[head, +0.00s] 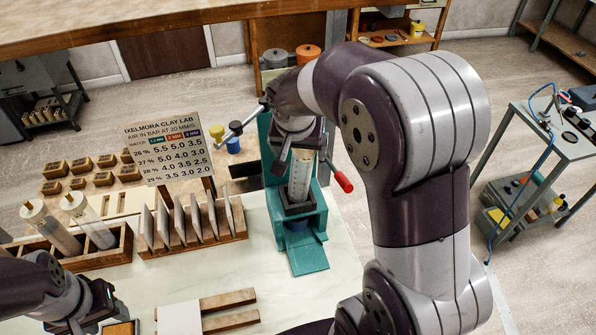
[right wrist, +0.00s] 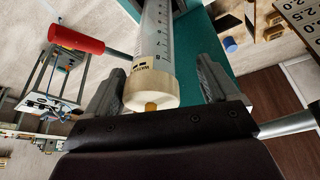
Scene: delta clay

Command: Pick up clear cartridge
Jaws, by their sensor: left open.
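A clear cartridge (head: 301,178) with printed markings stands upright in the teal press (head: 305,255). My right gripper (head: 301,140) is over its top end, partly hidden by my arm. In the right wrist view the cartridge (right wrist: 158,45) and its pale round cap lie between the two fingers of my right gripper (right wrist: 157,68). The jaws look open, with a gap on the right side of the cap. Two more capped cartridges lean in the wooden rack (head: 72,257) at left. My left gripper (head: 95,308) is open at the lower left, partly cut off by the frame.
A red-handled lever (head: 343,181) sticks out from the press and also shows in the right wrist view (right wrist: 76,38). A slotted wooden stand (head: 195,240) with upright plates is left of the press. A sign (head: 163,148) stands behind it. Wooden bars (head: 228,310) lie in front.

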